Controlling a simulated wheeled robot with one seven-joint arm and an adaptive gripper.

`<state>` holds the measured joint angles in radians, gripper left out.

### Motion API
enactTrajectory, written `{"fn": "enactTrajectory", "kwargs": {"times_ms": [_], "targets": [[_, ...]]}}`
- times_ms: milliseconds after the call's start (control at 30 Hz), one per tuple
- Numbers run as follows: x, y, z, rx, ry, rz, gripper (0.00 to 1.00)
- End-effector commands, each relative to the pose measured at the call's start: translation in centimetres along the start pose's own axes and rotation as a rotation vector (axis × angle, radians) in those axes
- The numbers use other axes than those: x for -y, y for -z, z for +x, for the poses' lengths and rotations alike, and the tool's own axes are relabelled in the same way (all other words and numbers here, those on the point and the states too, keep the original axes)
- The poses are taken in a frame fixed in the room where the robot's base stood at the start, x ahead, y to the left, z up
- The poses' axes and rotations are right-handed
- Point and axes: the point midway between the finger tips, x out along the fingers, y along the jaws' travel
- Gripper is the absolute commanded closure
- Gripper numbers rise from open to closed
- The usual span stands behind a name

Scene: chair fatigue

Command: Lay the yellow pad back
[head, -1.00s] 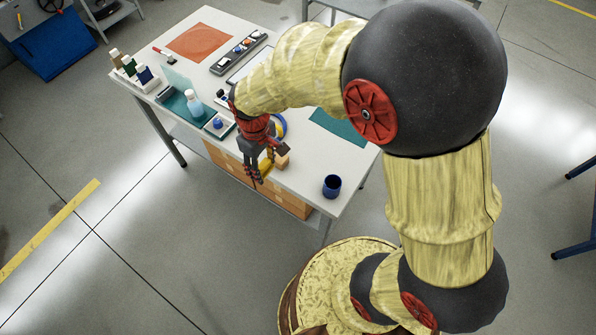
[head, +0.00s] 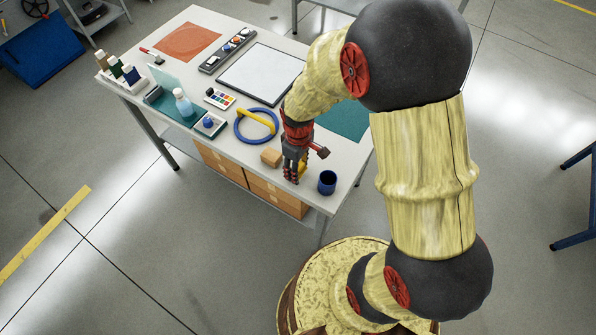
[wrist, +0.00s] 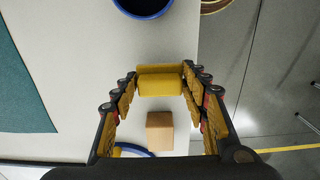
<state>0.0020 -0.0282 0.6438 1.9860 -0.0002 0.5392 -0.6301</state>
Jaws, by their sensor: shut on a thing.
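The yellow pad (wrist: 160,84) is a small rounded block between my fingertips in the wrist view. My gripper (wrist: 159,78) is shut on it, with one finger at each end. In the head view my gripper (head: 294,177) points down near the table's front edge, between a wooden block and a blue cup; only a bit of the pad (head: 303,168) shows behind the fingers. Whether the pad touches the tabletop cannot be told.
The wooden block (head: 271,157) stands close left of my gripper, the blue cup (head: 327,184) close right. A blue ring with a yellow bar (head: 240,134) lies farther back. A teal mat (head: 345,122) lies behind my arm. The white table's (head: 225,143) front edge is near.

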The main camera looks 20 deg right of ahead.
Motion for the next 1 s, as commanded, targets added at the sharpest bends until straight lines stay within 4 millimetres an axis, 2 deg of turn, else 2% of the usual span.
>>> {"fn": "enactTrajectory", "kwargs": {"times_ms": [33, 100, 500, 533, 833, 1000], "targets": [[0.1, -0.1, 1.2, 0.002, 0.002, 0.000, 0.79], [0.1, 0.0, 1.9, 0.002, 0.001, 0.000, 0.79], [0.1, 0.0, 2.2, 0.001, 0.000, 0.000, 0.79], [0.1, 0.0, 2.1, 0.000, 0.000, 0.000, 0.54], [0.1, 0.0, 2.1, 0.000, 0.000, 0.000, 0.37], [0.1, 0.0, 2.1, 0.000, 0.000, 0.000, 0.37]]}}
